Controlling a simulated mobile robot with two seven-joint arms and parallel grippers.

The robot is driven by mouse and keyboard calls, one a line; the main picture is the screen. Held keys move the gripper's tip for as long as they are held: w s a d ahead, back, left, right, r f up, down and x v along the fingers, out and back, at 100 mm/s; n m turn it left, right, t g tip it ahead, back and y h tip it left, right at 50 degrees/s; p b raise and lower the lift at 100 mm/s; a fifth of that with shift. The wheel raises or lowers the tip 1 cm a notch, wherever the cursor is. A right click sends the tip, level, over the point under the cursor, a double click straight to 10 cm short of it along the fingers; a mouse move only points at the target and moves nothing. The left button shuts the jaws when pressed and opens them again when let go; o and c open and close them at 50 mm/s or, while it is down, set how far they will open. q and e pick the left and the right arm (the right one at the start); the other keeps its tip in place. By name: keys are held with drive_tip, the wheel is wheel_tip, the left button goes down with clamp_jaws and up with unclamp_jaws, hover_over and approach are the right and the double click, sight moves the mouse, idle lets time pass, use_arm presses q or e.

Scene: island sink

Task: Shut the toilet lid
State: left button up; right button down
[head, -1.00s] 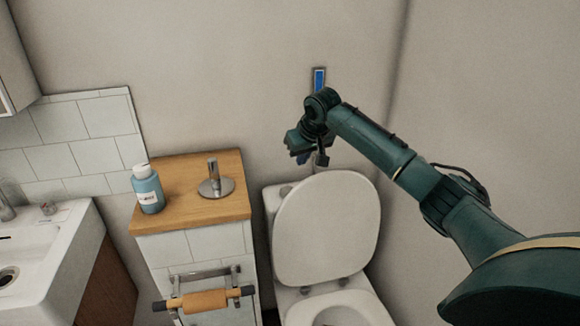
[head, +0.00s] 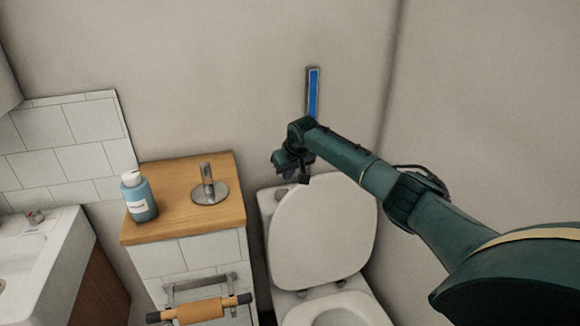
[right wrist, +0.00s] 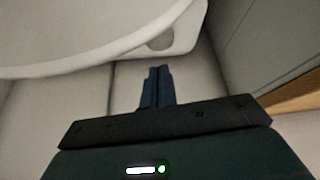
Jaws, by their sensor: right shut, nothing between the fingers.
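The white toilet lid (head: 322,235) stands raised in the head view, leaning back toward the cistern. The toilet seat and bowl (head: 340,312) show below it at the bottom edge. My right gripper (head: 304,179) is at the top of the lid, near its upper left edge and the wall; I cannot tell from this view whether it touches the lid. In the right wrist view its dark fingers (right wrist: 157,86) are together with nothing between them, and the pale lid (right wrist: 95,35) is close beyond them at the upper left. My left gripper is not in view.
A wooden-topped cabinet (head: 165,222) with a blue bottle (head: 138,198) and a metal fitting (head: 209,188) stands left of the toilet. A paper-roll holder (head: 205,310) is on its front. A sink (head: 35,255) is at far left. A blue strip (head: 313,93) is on the wall behind.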

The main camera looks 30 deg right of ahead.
drive_tip(key=s+p, duration=0.1)
drive_tip(key=s, duration=0.2)
drive_tip(key=shift+s+a+f, duration=0.1)
drive_tip(key=shift+s+a, duration=0.05)
drive_tip(key=shift+s, duration=0.2)
idle(0.3)
